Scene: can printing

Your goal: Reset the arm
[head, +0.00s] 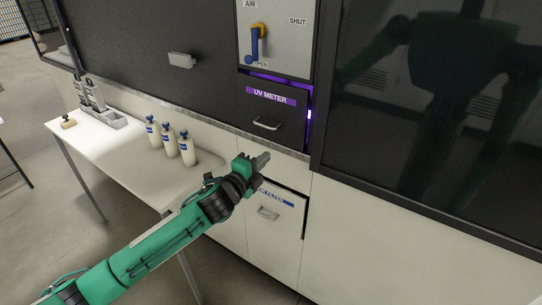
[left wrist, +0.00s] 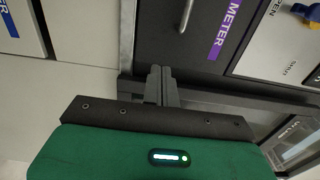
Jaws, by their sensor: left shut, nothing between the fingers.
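My left gripper (head: 261,160) reaches in from the left in the head view, on my green and black arm. It is shut and empty, in front of the cabinet just below the UV METER drawer (head: 273,107). In the left wrist view the shut fingers (left wrist: 161,84) point toward the UV METER drawer (left wrist: 185,40) with its bar handle. I cannot tell whether the fingertips touch the cabinet edge. The AIR FILTER drawer (head: 268,214) lies below and behind the gripper, its label partly hidden. My right gripper is not in view.
A white table (head: 135,165) on the left holds several white bottles (head: 169,142) with blue tops and a grey rack (head: 98,118). A lever panel (head: 283,35) sits above the UV METER drawer, with purple light at the drawer's edge. A dark glass panel (head: 430,110) fills the right.

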